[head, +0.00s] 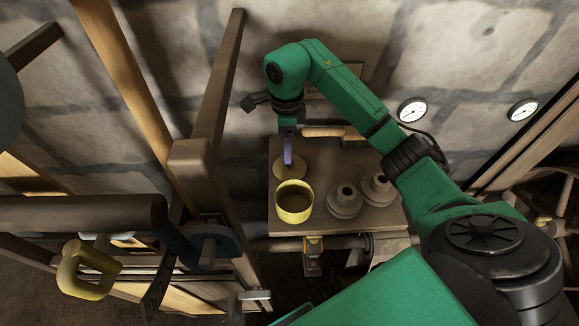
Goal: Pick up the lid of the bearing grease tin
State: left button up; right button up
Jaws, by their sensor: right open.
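The bearing grease tin (294,208) is a yellow, open-topped round can near the front left of the small wooden bench. My left gripper is not in view.
Two grey stepped pulleys (345,200) stand right of the tin on the bench (322,223). A wooden-handled tool (322,131) lies at the back, near the stone wall. Wooden posts (212,110) and a shaft rise left of the bench. Two gauges (412,110) hang right.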

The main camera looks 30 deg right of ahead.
aim_at(290, 166)
jog(key=shift+d+f+p, duration=0.25)
jog(key=shift+f+p, duration=0.85)
jog(key=shift+f, duration=0.1)
jog(key=shift+s+d+f, duration=0.1)
jog(key=shift+s+f, duration=0.05)
jog(key=shift+f, duration=0.45)
jog(key=shift+s+f, duration=0.1)
jog(key=shift+f, duration=0.65)
jog(key=shift+w, duration=0.15)
grip_shut()
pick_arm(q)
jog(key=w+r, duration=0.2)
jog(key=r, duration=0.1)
